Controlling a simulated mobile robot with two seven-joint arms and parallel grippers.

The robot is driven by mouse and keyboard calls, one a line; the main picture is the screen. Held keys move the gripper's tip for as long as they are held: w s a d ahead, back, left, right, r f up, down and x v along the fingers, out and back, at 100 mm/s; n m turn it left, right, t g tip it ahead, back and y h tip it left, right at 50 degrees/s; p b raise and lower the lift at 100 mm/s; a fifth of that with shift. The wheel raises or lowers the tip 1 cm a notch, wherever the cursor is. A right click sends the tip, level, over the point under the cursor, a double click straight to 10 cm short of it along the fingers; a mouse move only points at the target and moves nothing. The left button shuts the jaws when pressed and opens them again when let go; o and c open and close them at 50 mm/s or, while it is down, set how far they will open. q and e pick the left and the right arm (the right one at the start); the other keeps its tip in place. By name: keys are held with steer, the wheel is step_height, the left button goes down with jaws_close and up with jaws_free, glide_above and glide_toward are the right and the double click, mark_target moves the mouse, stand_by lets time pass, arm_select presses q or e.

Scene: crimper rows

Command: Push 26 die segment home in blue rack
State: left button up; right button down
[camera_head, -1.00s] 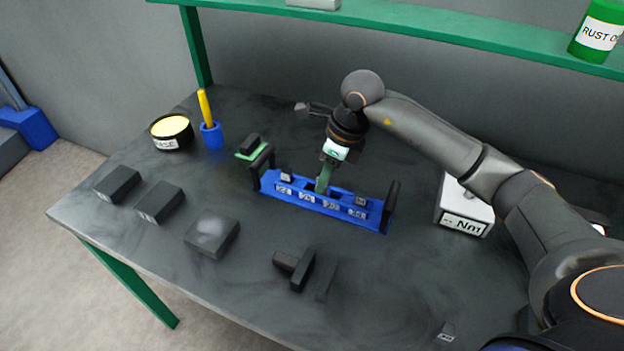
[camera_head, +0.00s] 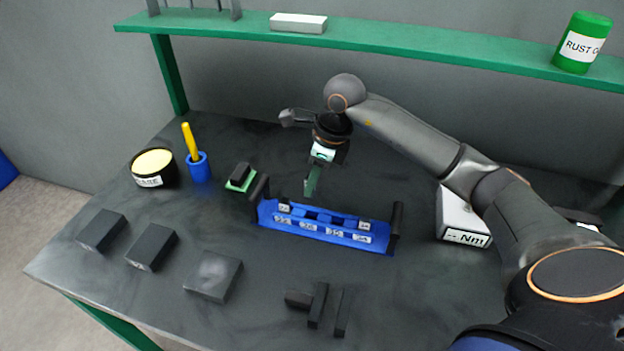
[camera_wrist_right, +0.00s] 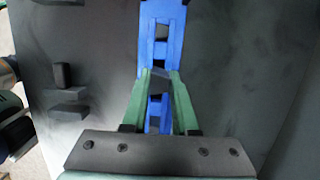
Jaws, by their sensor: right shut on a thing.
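The blue rack (camera_head: 322,229) lies on the dark table between two black end posts, with several white number labels along its front. Small dark segments with pale tops stand at its left end (camera_head: 284,208) and right end (camera_head: 364,226). My right gripper (camera_head: 308,194) points down just above the rack's back edge, left of its middle. In the right wrist view its green fingers (camera_wrist_right: 161,75) close in on a small dark piece (camera_wrist_right: 160,72) over the rack (camera_wrist_right: 161,20). The piece's number cannot be read, and it does not show clearly in the head view. My left gripper is not in view.
A grease tin (camera_head: 154,168), a blue cup (camera_head: 199,168) and a black block on a green pad (camera_head: 240,180) stand at the left. Dark blocks (camera_head: 213,277) and loose bars (camera_head: 318,305) lie in front. A white Nm box (camera_head: 463,215) stands right, under my arm. A green shelf (camera_head: 380,47) runs behind.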

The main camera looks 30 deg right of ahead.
steer(key=shift+f+b, duration=2.35)
steer(key=shift+f, duration=0.55)
steer(key=shift+w, duration=0.1)
steer(key=shift+f+b, duration=1.3)
steer(key=shift+f, duration=0.05)
steer(key=c, duration=0.7)
jaws_free()
steer(key=shift+o, duration=0.5)
steer(key=shift+r, duration=0.15)
steer(key=v, duration=1.2)
